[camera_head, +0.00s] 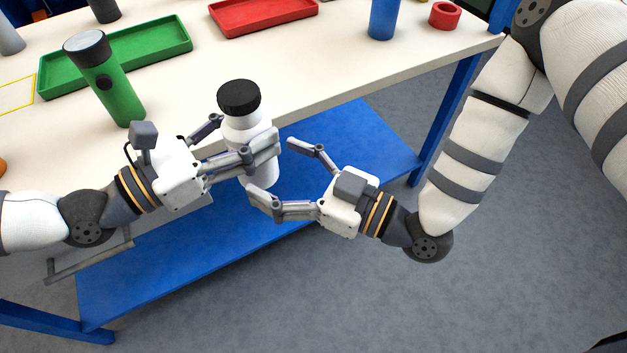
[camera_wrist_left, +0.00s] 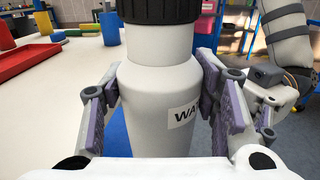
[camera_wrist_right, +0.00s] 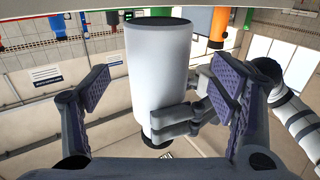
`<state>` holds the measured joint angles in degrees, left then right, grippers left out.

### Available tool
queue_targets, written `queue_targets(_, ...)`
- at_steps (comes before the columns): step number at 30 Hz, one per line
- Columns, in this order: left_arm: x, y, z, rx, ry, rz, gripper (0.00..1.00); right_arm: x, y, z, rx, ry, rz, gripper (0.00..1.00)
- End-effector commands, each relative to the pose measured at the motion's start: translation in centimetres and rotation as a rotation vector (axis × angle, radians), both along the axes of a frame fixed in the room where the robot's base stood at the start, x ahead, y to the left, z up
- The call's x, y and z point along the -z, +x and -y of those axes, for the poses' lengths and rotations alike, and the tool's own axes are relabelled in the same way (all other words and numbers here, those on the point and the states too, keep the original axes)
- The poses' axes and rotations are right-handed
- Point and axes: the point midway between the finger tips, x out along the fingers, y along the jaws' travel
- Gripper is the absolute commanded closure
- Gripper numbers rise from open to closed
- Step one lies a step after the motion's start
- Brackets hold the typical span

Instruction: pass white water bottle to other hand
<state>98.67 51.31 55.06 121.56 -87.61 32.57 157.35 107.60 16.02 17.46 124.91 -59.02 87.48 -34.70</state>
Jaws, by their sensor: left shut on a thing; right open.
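The white water bottle (camera_head: 250,127) with a black cap stands upright in the air beyond the table's front edge. My left gripper (camera_head: 243,140) is shut on its upper body. In the left wrist view the bottle (camera_wrist_left: 158,100) sits between the finger pads, with part of a label showing. My right gripper (camera_head: 271,170) is open, its fingers around the lower part of the bottle. In the right wrist view the bottle (camera_wrist_right: 158,75) is between the open fingers, with gaps on both sides.
The white table (camera_head: 330,70) holds a green flashlight (camera_head: 112,90), a green tray (camera_head: 155,48), a red tray (camera_head: 265,14), a blue cylinder (camera_head: 383,18) and a red ring (camera_head: 445,14). A blue lower shelf (camera_head: 365,135) lies below the grippers.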

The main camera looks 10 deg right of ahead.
Motion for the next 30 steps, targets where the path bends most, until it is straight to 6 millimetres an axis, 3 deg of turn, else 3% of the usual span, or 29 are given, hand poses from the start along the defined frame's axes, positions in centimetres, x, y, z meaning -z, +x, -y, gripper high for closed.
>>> queue_targets(7, -0.1, 0.0, 0.0, 0.0, -0.001, 0.002, 0.79, 0.0, 2.8, -3.3, 0.0, -0.001, -0.001, 0.21)
queue_targets(17, -0.1, 0.0, 0.0, 0.0, -0.001, 0.002, 0.79, 0.1, 3.3, -4.0, 0.001, 0.0, -0.004, 0.21)
queue_targets(19, -0.1, 0.0, 0.0, 0.0, -0.001, 0.002, 0.79, 0.1, 3.3, -4.0, 0.001, 0.0, -0.004, 0.3)
queue_targets(25, -0.1, 0.0, 0.0, 0.0, -0.001, 0.002, 0.79, 0.1, 3.3, -4.0, 0.0, 0.0, -0.004, 0.76)
queue_targets(27, -0.1, 0.0, 0.0, 0.001, -0.001, 0.002, 0.79, 0.0, 3.2, -4.0, 0.0, 0.0, -0.004, 0.79)
queue_targets(28, -0.1, 0.0, 0.0, 0.001, -0.001, 0.002, 0.39, 0.0, 3.2, -4.0, -0.001, 0.001, -0.003, 0.79)
queue_targets(30, -0.1, 0.0, 0.0, 0.001, -0.001, 0.002, 0.23, 0.0, 3.2, -4.0, -0.001, 0.0, -0.004, 0.84)
